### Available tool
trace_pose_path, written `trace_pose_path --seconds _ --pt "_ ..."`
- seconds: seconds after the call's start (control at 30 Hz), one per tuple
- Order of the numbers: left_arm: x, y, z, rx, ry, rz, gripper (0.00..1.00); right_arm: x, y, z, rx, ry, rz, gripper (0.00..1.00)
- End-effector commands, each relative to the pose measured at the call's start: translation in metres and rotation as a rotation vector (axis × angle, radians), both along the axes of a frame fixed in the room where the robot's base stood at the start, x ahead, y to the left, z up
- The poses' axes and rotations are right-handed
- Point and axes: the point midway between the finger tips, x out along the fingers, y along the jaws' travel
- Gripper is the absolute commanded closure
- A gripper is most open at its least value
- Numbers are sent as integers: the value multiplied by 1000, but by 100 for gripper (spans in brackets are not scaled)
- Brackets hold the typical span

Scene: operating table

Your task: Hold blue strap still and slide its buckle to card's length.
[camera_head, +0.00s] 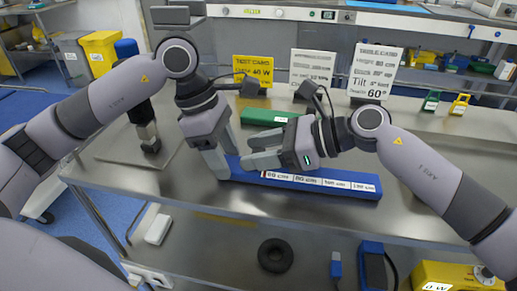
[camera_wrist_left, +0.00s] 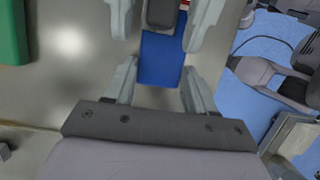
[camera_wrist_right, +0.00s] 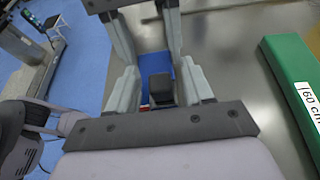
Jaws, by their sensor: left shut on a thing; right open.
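The blue strap (camera_head: 322,182) lies on the metal table, its front face carrying white length labels. My left gripper (camera_head: 226,162) is shut on the strap's left end; the strap also shows between its fingers in the left wrist view (camera_wrist_left: 162,62). My right gripper (camera_head: 254,150) is open, close beside the left one. The dark buckle (camera_wrist_right: 160,88) stands between its fingers in the right wrist view; contact cannot be told. In the head view the grippers hide the buckle.
A green strap (camera_head: 268,117) lies behind the blue one. A yellow card (camera_head: 252,70) and another white card (camera_head: 312,68) stand at the back. A dark post with a blue top (camera_head: 140,100) stands at left. Green (camera_head: 431,101) and yellow (camera_head: 459,105) clips stand at right.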

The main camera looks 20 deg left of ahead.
Motion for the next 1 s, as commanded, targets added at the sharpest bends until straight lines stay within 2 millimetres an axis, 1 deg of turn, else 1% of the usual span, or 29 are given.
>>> trace_pose_path --seconds 0.27,0.3,0.33,0.37,0.4,0.43,0.47,0.63,0.73,0.87,1.0 --pt "0 0 0 -1 -1 0 76 -1 2 -1 0 0 0 49" --pt "0 0 0 -1 -1 0 76 -1 2 -1 0 0 0 55" --pt "0 0 0 -1 -1 0 76 -1 2 -1 0 0 0 65" --pt "0 0 0 -1 -1 0 76 -1 2 -1 0 0 0 75" --pt "0 0 0 -1 -1 0 76 -1 2 -1 0 0 0 88" --pt "0 0 0 -1 -1 0 76 -1 2 -1 1 0 0 98" --pt "0 0 0 -1 -1 0 76 -1 2 -1 1 0 0 100" --pt "0 0 0 -1 -1 0 76 0 0 0 1 1 -1 100" --pt "0 0 0 -1 -1 0 76 4 -9 -1 1 1 -3 100" --pt "0 0 0 -1 -1 -1 76 11 -35 -1 1 3 -4 100" --pt "0 0 0 0 -1 0 76 19 -66 -1 2 4 -5 100"
